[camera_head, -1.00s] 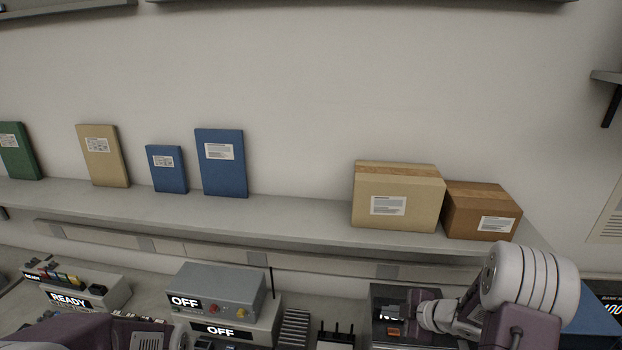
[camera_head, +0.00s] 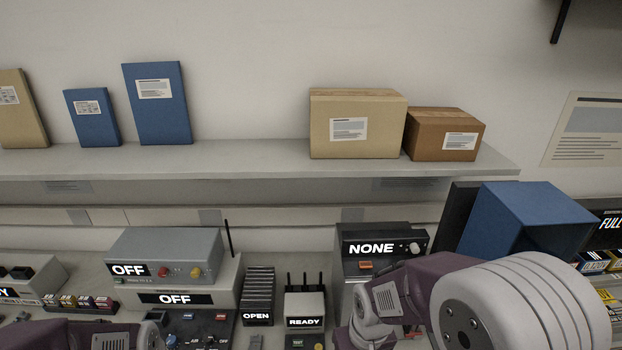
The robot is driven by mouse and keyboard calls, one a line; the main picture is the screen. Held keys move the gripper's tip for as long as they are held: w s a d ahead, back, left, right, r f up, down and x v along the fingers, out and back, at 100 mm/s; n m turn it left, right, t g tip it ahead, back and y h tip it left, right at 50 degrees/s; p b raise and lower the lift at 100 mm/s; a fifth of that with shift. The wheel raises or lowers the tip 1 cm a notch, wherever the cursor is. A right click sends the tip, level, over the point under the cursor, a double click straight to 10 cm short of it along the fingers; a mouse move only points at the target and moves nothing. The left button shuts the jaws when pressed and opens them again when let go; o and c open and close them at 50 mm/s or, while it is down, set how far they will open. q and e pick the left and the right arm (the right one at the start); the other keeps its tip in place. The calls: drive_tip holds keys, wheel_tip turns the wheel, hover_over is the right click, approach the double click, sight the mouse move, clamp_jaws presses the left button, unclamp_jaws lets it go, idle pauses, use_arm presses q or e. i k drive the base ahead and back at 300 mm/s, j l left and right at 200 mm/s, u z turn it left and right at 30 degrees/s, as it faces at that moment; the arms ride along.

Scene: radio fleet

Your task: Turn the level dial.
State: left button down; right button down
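A black box reading "NONE" (camera_head: 372,247) stands right of centre, with a pale round knob (camera_head: 415,248) on its face. A dark control panel (camera_head: 222,319) with several small knobs and switches lies at the bottom, left of centre, cut by the frame edge. I cannot tell which knob is the level dial. My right arm comes in from the lower right and covers the lower part of the "NONE" unit. My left arm shows at the bottom left, beside the dark panel. Neither gripper's fingertips show.
A grey radio reading "OFF" (camera_head: 165,254) with an antenna stands at the left. A ribbed unit reading "OPEN" (camera_head: 258,292) and a "READY" unit (camera_head: 305,306) stand in the middle. A blue box (camera_head: 525,220) is at the right. A shelf (camera_head: 250,158) with boxes runs above.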

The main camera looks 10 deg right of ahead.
sight(414, 248)
drive_tip(key=k+l+z, duration=0.1)
drive_tip(key=z, duration=0.8)
